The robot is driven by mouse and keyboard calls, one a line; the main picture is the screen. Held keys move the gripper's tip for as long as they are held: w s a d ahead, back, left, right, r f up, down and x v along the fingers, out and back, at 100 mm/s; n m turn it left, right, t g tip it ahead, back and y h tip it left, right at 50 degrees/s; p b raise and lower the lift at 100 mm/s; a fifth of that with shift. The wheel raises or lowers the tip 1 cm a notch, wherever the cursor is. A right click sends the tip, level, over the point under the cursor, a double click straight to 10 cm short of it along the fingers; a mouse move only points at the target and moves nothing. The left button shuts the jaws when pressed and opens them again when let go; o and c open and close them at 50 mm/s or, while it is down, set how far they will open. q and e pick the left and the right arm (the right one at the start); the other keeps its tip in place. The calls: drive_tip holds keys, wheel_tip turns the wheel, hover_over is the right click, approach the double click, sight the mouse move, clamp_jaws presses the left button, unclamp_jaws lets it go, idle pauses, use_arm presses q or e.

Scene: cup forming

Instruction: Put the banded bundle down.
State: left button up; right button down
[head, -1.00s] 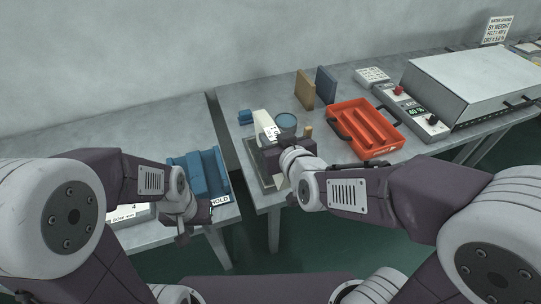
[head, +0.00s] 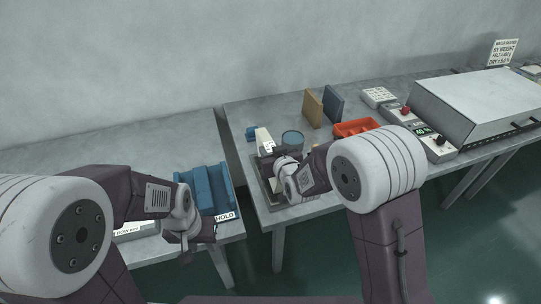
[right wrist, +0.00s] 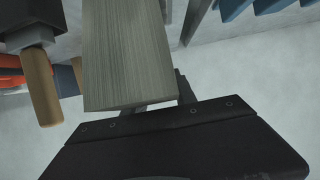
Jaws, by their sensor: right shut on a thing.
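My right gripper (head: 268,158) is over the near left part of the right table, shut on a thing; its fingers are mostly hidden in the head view. In the right wrist view a pale grey, finely lined block (right wrist: 128,55) lies against the gripper's dark body. It looks like the bundle; no band shows on it. In the head view a pale block with a label (head: 263,137) stands right at this gripper; I cannot tell if it is the held thing. A dark grey tray (head: 270,197) is under the gripper. My left gripper (head: 184,257) hangs by the left table's front, its jaws unclear.
A blue cradle-like block (head: 205,188) sits by a HOLD label on the left table. A blue-grey round container (head: 292,139), a tan board (head: 312,108), a dark blue board (head: 333,104) and an orange tray (head: 352,128) are nearby. A wooden handle (right wrist: 40,85) shows in the wrist view.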

drive_tip(key=shift+w+f, duration=0.15)
drive_tip(key=shift+f, duration=0.7)
drive_tip(key=shift+f, duration=0.2)
drive_tip(key=c, duration=1)
unclamp_jaws()
